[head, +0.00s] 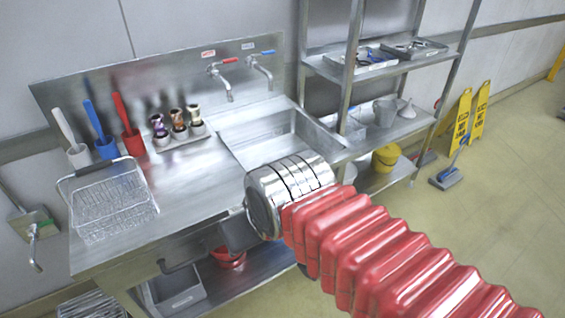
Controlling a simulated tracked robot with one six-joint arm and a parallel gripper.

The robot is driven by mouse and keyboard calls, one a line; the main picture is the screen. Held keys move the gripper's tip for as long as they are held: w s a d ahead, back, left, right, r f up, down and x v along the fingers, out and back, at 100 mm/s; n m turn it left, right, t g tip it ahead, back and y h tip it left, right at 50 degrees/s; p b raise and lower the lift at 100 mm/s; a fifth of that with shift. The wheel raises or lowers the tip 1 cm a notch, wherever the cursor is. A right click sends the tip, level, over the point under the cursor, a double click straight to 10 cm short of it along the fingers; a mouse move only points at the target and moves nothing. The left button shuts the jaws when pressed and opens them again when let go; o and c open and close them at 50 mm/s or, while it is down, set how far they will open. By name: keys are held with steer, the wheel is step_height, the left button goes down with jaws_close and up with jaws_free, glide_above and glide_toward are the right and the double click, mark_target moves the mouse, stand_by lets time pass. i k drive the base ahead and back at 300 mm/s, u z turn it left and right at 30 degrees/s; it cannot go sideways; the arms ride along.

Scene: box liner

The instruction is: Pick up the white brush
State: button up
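The white brush (63,127) stands tilted in a white holder (79,156) at the back left of the steel counter, against the wall panel. Only its handle shows; its head is hidden in the holder. My gripper (238,235) is at the front edge of the counter, a dark shape beyond the metal end of my red-sleeved arm. It is well to the right of the white brush and apart from it. Its fingers are mostly hidden by my arm, so I cannot tell whether it is open or shut.
A blue brush (94,118) and a red brush (121,112) stand right of the white one. A wire basket (112,203) sits in front of them. A bottle rack (180,139), sink (270,135) and taps (222,82) lie further right. The mid-counter is clear.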

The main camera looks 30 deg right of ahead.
mark_target(60, 118)
steer(key=k, duration=0.65)
steer(key=z, duration=0.1)
steer(key=i, duration=0.95)
steer(key=u, duration=0.7)
steer(key=i, duration=0.75)
steer(key=u, duration=0.5)
